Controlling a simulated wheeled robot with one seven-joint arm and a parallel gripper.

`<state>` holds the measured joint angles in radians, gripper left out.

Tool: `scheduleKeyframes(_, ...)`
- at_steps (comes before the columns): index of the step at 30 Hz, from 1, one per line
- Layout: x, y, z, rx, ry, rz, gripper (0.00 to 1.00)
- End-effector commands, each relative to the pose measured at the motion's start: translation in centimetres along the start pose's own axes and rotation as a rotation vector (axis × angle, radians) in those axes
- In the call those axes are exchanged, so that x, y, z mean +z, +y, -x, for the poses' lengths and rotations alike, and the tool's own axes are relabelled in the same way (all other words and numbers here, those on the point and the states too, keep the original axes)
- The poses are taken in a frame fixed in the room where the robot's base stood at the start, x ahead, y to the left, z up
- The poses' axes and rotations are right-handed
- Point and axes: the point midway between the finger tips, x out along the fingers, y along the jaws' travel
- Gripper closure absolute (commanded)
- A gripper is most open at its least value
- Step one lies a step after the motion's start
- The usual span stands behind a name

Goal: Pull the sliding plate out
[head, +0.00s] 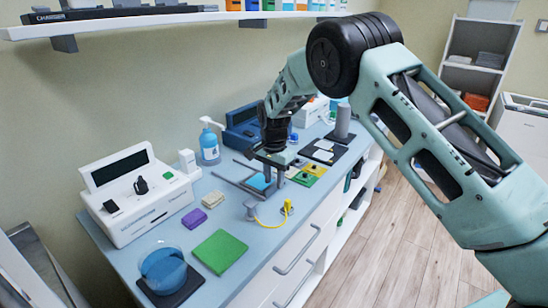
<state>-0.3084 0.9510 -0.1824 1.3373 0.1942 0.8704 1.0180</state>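My gripper (272,180) points down over the middle of the blue-grey counter, at a flat grey frame with rails (232,180). A small bright blue plate (257,182) lies at the frame, just below and left of my fingers; I take it to be the sliding plate. My fingers overlap its right side in the picture. I cannot tell whether they touch it or how far apart they are, and the hand hides part of the frame.
Left on the counter (120,262) are a white device (140,197), a purple block (194,218), a green square (220,251) and a blue round container (163,268). A yellow-ended cable (287,207) lies in front. A pump bottle (209,147) and dark blue device (243,128) stand behind.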

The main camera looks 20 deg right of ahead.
Motion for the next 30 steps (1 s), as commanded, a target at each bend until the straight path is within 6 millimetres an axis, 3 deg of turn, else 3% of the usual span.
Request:
scheduleKeyframes(18,0.0,0.0,13.2,-0.004,0.002,0.0,0.67)
scheduleKeyframes(24,-0.1,0.0,15.8,-0.003,0.002,0.0,0.67)
scheduleKeyframes(30,0.0,0.1,16.6,0.0,0.0,-0.001,0.67)
